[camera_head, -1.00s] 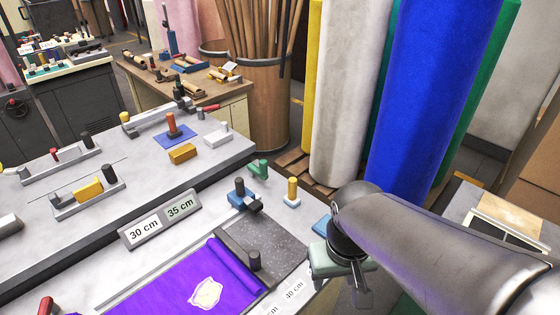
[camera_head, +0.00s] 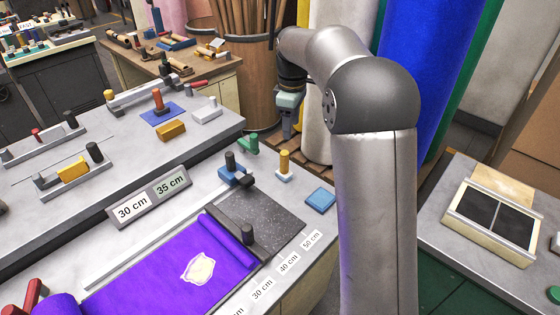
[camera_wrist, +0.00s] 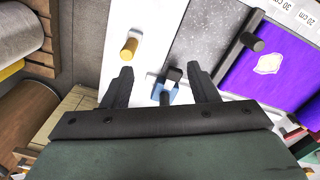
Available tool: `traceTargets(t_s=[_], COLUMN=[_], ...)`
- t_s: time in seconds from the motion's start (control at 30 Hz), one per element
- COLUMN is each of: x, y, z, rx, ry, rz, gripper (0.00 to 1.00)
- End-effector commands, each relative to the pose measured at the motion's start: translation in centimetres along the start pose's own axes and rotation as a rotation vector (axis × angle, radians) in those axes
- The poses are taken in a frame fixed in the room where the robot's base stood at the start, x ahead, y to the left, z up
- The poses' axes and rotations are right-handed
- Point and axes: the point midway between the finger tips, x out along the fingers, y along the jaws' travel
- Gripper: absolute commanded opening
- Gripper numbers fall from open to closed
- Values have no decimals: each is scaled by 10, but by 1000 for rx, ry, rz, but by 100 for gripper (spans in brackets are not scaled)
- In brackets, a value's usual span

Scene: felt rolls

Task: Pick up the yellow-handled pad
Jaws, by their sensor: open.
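The yellow-handled pad (camera_head: 284,166) stands upright on the light bench top, right of a blue block with a dark knob (camera_head: 232,169). Its yellow handle rises from a small pale base. My gripper (camera_head: 289,128) is raised beyond the pad, and its fingertips are hard to make out there. In the wrist view my gripper (camera_wrist: 158,78) is open and empty. There the yellow handle (camera_wrist: 129,48) lies ahead of and just beside the left finger, and the blue block (camera_wrist: 163,92) shows between the fingers. Nothing touches the pad.
A green-handled piece (camera_head: 248,143) and a flat blue pad (camera_head: 320,197) lie near the yellow-handled pad. Purple felt (camera_head: 150,275) with a dark-knobbed bar covers the front bench. Tall felt rolls (camera_head: 430,75) stand behind. A tray (camera_head: 495,225) sits on the right table.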

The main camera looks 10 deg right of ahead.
Motion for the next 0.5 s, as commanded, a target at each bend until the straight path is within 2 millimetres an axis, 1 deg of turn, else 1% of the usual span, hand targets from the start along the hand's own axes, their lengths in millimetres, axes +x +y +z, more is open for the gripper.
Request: traceTargets(t_s=[0.03,0.1,0.2,0.3,0.43,0.5], x=[16,29,42,50,61,73], y=[22,43,64,74,77,77], z=[-11,-23,-33,-38,-40,-39], rx=[-74,-175,-281,-341,-365,-365], ry=[-2,-3,-3,-2,-2,-3], rz=[-6,-11,-16,-17,-20,-21], gripper=[54,54,54,54,54,54])
